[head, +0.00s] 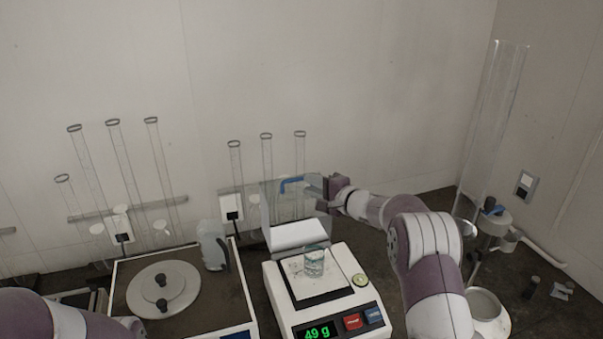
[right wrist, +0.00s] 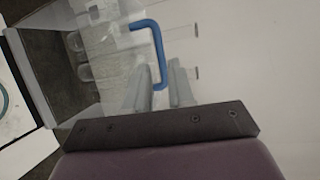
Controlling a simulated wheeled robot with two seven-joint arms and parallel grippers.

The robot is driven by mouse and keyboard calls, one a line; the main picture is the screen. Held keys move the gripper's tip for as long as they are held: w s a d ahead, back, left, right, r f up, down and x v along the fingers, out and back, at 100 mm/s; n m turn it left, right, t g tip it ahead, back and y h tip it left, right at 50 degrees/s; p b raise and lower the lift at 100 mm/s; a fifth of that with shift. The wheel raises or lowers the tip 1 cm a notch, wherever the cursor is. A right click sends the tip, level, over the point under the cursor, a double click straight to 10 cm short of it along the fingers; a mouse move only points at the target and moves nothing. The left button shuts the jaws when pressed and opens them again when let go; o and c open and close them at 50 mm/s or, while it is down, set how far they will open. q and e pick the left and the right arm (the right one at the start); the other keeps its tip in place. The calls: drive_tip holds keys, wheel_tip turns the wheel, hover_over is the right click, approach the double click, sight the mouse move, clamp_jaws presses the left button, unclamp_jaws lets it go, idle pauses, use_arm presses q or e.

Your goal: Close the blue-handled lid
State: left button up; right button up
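The clear lid (head: 268,212) with the blue handle (head: 291,181) stands raised at the back of the white scale (head: 354,309). The blue handle also shows in the right wrist view (right wrist: 157,52). My right gripper (head: 312,187) reaches the handle from the right. In the right wrist view, its fingers (right wrist: 162,82) are close together with one end of the handle between them, and they look shut on it. My left gripper is out of view; only part of my left arm shows at bottom left.
Left of the scale is a tray (head: 243,331) with a round metal disc (head: 163,289) and a clear jug (head: 212,245). Several tall glass cylinders stand along the wall. A white pot (head: 487,312) and a large clear tube (head: 492,130) are at the right.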

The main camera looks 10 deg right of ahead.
sight(297, 180)
drive_tip(key=p+x, duration=0.1)
drive_tip(key=x, duration=0.4)
drive_tip(key=shift+r+p, duration=0.15)
drive_tip(key=shift+p, duration=0.25)
drive_tip(key=shift+w+a, duration=0.3)
drive_tip(key=shift+w, duration=0.1)
drive_tip(key=shift+w+a+f+p, duration=0.2)
drive_tip(key=shift+w+f+p, duration=0.1)
drive_tip(key=shift+s, duration=0.1)
clamp_jaws()
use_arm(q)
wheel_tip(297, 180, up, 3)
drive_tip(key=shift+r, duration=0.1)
